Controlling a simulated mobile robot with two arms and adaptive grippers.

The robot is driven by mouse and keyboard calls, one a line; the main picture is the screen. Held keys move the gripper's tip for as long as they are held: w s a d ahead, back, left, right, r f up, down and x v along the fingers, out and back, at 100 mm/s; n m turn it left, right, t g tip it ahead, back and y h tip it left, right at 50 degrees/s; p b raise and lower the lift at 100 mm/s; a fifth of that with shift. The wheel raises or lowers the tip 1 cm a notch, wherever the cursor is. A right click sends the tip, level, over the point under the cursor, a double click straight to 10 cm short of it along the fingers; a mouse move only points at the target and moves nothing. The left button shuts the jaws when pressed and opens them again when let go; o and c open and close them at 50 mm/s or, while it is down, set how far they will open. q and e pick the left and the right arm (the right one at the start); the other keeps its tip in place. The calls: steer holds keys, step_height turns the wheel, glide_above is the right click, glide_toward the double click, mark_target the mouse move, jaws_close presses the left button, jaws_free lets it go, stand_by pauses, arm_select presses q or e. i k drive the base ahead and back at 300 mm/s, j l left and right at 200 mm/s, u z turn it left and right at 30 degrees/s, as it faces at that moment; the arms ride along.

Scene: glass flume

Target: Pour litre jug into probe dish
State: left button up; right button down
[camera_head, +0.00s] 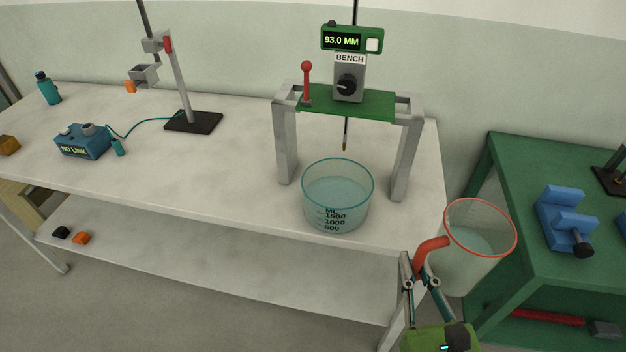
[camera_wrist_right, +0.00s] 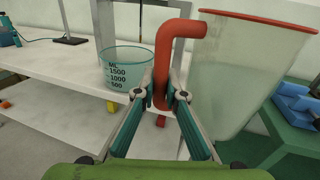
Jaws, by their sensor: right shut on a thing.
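The litre jug (camera_head: 478,262) is a clear vessel with a red rim and red handle, holding pale liquid. My right gripper (camera_head: 421,262) is shut on its red handle and holds it off the right end of the white bench, roughly upright. In the right wrist view the handle (camera_wrist_right: 163,75) sits between the fingertips, with the jug (camera_wrist_right: 235,75) to the right. The probe dish (camera_head: 337,208) is a clear, teal-rimmed round dish with volume marks and pale liquid. It stands on the bench under the probe, left of the jug. My left gripper is out of view.
A grey and green gantry (camera_head: 402,150) with a thin probe (camera_head: 346,135) stands over the dish; its display reads 93.0 MM. A green table (camera_head: 545,190) with a blue vise (camera_head: 565,222) is at right. A blue NO LINK box (camera_head: 82,143) and a clamp stand (camera_head: 184,85) are at left.

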mark_target(338, 193)
steer(key=k+u, duration=0.1)
steer(key=u, duration=0.9)
steer(key=k+j, duration=0.1)
steer(key=k, duration=0.4)
steer(key=k+j+u, duration=0.1)
steer(key=k, duration=0.4)
